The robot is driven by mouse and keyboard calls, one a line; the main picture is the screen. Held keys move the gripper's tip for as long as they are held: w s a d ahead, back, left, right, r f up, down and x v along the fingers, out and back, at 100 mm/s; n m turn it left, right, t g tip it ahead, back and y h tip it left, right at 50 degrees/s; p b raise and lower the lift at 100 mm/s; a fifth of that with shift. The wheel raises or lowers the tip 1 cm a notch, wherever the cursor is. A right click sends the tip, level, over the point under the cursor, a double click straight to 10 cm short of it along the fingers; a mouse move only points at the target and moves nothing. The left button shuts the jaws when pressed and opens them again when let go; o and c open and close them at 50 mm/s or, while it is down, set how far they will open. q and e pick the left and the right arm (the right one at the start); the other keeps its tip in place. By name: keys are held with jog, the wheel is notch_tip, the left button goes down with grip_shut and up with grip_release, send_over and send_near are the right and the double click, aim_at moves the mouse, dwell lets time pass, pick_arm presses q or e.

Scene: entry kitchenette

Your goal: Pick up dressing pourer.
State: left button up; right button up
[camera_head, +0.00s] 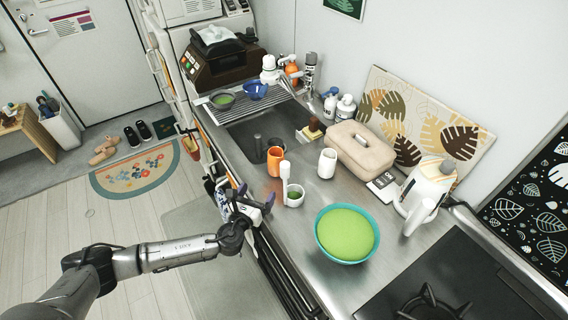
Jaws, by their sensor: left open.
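No thing is marked as the dressing pourer, and I cannot tell for sure which it is. A small white vessel with a tall white upright part and green inside (294,197) stands near the counter's front edge and may be it. My left gripper (256,198) is open and empty at the counter's front edge, to the left of this vessel and apart from it. My left arm reaches in from the lower left. My right gripper is out of view.
An orange cup (275,161) and a white cup (327,163) stand behind the vessel. A teal bowl with green contents (345,233) is to the right.

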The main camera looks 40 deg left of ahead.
aim_at(272, 167)
pick_arm(q)
jog(key=shift+m, duration=0.4)
jog(key=x, duration=0.9)
jog(key=shift+w+r, duration=0.15)
jog(key=shift+w, duration=0.2)
jog(key=x, duration=0.3)
jog(key=shift+w, duration=0.15)
jog(key=shift+w+a, duration=0.1)
jog(key=shift+w, duration=0.55)
jog(key=shift+c, duration=0.2)
jog(key=shift+r, duration=0.1)
jog(key=c, duration=1.1)
jog(key=shift+c, duration=0.2)
notch_tip(272, 167, up, 10)
jog(key=p, duration=0.2)
